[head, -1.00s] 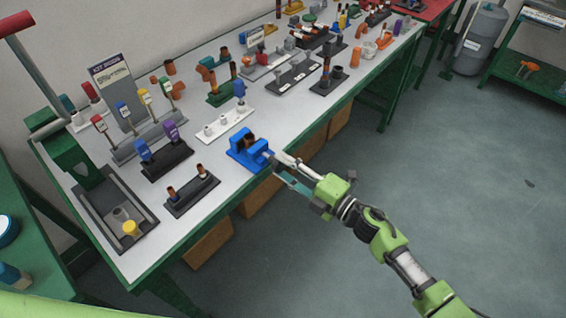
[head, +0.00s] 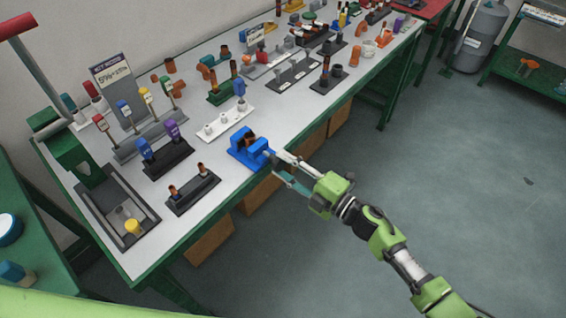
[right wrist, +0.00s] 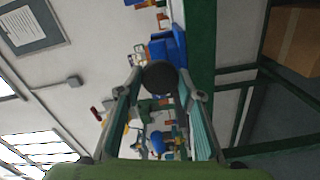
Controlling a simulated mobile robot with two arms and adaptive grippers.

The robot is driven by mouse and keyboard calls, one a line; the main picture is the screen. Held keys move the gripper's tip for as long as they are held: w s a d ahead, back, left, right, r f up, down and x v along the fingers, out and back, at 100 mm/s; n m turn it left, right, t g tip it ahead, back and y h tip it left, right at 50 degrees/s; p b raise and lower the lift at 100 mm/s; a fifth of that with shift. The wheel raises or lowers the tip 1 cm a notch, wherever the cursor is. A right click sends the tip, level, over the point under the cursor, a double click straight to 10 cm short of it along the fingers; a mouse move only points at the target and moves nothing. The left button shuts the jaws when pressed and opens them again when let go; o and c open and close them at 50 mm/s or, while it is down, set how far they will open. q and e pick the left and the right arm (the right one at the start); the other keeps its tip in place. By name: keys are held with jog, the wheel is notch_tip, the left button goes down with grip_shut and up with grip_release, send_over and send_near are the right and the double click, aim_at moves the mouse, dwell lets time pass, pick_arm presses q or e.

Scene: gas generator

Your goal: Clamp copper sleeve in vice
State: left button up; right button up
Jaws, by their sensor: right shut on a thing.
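The blue vice (head: 246,150) stands at the front edge of the white-topped table. A dark copper-brown sleeve (head: 250,139) shows at its jaws; I cannot tell how tightly they hold it. My right gripper (head: 276,160) reaches in from the lower right to the vice's front end. In the right wrist view, its fingers are shut on a dark round knob (right wrist: 160,75), with the blue vice body (right wrist: 168,49) just beyond. The fingers hide part of the knob in the head view. My left gripper is not in view.
A black holder (head: 192,193) with two copper-tipped pieces stands left of the vice. A white holder (head: 226,123) with a blue-topped piece stands behind it. A grey tray (head: 143,214) is at the table's near left.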

jog(key=shift+m+p, duration=0.65)
jog(key=shift+m, duration=0.65)
jog(key=o, duration=1.1)
